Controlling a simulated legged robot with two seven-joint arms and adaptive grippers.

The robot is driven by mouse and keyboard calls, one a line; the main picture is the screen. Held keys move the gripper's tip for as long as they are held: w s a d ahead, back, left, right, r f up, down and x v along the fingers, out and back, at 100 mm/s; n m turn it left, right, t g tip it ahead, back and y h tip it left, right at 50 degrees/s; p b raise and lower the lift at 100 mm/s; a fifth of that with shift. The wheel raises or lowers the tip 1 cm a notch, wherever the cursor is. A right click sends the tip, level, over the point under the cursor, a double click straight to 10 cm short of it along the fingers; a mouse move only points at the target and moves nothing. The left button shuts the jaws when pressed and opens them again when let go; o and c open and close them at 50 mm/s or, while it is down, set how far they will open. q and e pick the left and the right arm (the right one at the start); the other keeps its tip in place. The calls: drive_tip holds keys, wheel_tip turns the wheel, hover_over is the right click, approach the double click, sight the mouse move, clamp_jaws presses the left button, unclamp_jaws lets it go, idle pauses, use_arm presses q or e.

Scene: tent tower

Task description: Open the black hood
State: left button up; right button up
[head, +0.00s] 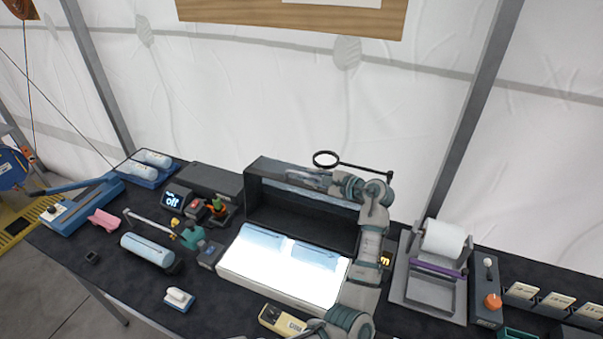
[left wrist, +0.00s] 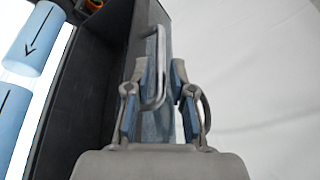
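The black hood (head: 263,210) stands tilted up at the back of a bright white lit box (head: 275,267), its dark hollow side facing me. The lit surface is uncovered, with two pale blue cylinders on it. In the left wrist view, the hood's dark wall (left wrist: 87,90) runs beside these cylinders (left wrist: 38,38). A grey metal bar handle (left wrist: 158,70) shows there. My left gripper (head: 312,180) is at the hood's upper edge. In the left wrist view its fingers (left wrist: 160,95) are apart, with the handle between them; contact is unclear. My right gripper is not in view.
A roll dispenser (head: 435,270) stands right of my arm, with a control box (head: 486,290) beyond it. A ring on a stand (head: 325,159) rises behind the hood. Small tools and a blue cylinder (head: 147,250) lie at left. The white tent wall is behind.

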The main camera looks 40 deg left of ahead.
sight(304, 175)
use_arm(q)
drive_tip(key=x, duration=0.4)
drive_tip(key=shift+s+a+r, duration=0.1)
drive_tip(key=shift+s+a, duration=0.1)
drive_tip(key=shift+w+a+f, duration=0.1)
drive_tip(key=shift+a+f, duration=0.15)
drive_tip(key=shift+a, duration=0.35)
clamp_jaws()
